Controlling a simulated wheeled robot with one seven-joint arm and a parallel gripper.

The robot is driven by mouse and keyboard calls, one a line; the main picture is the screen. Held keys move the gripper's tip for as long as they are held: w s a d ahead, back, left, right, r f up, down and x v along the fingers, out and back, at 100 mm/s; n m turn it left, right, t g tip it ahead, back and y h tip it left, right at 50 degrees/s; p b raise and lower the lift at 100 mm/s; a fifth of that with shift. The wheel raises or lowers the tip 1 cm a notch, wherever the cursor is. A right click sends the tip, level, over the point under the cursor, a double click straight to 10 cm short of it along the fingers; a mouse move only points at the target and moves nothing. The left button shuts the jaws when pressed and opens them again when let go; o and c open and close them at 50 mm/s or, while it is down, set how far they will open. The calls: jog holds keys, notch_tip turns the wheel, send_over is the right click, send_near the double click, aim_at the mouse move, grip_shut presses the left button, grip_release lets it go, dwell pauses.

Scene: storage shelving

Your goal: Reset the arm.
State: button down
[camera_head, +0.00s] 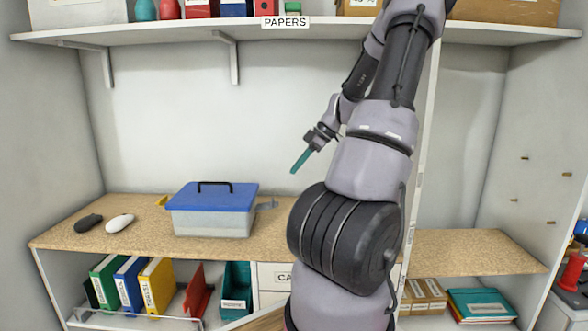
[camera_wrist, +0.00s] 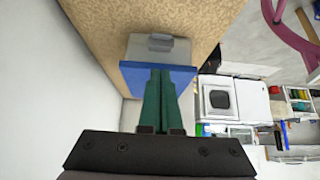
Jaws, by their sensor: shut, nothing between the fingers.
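My gripper (camera_head: 300,160) is in the air in front of the back wall, above and to the right of the blue-lidded box. Its teal fingers point down and to the left, and they are apart from everything. In the wrist view the two green fingers (camera_wrist: 159,75) lie together with nothing between them. My arm runs from the top right down through the middle and hides part of the shelf behind it.
A box with a blue lid (camera_head: 213,196) and black handle sits closed on the wooden shelf (camera_head: 150,249). A black mouse (camera_head: 88,222) and a white mouse (camera_head: 120,223) lie to its left. Binders (camera_head: 156,284) stand below. An upper shelf (camera_head: 150,34) carries several items.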

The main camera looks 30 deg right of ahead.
dwell(0.3)
jog(key=s+a+r+m+g+h, duration=0.1)
jog(key=s+a+r+m+h, duration=0.3)
jog(key=a, duration=0.4)
jog(key=s+a+r+m+h, duration=0.1)
jog(key=s+a+r+m, duration=0.2)
jog(key=a+r, duration=0.4)
jog(key=s+a+r+m+t, duration=0.4)
jog(key=s+a+r+m, duration=0.4)
jog(key=s, duration=0.4)
jog(key=shift+s+a+y, duration=0.35)
jog(key=shift+a+y, duration=0.05)
jog(key=shift+a, duration=0.15)
